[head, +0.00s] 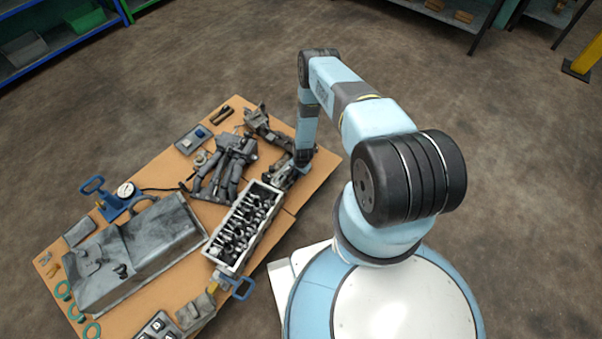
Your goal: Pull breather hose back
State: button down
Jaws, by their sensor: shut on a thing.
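My gripper (302,168) is at the lower end of my arm, which reaches down at the right side of the workbench. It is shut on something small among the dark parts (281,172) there. That is where the breather hose would be, but I cannot make out its shape or its ends. The fingertips are small and partly merged with the dark metal behind them. A grey cylinder head or engine block (213,253) with rows of dark valve parts lies just left of and below the gripper.
A dark assembly with thick tubes (226,165) stands left of the gripper. A large grey cover (135,250), a blue hand pump with gauge (113,200) and a small tray (193,139) crowd the tan bench (318,172). Its right corner is bare.

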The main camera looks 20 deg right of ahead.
jog(key=shift+w, duration=0.15)
jog(key=shift+w+d+r, duration=0.1)
jog(key=shift+w+d, duration=0.65)
jog(key=shift+d, duration=0.1)
jog(key=c, duration=1.4)
grip_release()
jog(key=shift+s, duration=0.1)
jog(key=shift+r, duration=0.25)
jog(key=r, duration=0.8)
jog(key=s+d+r, duration=0.1)
jog(key=r, duration=0.4)
jog(key=shift+s, duration=0.1)
jog(key=shift+r, duration=0.1)
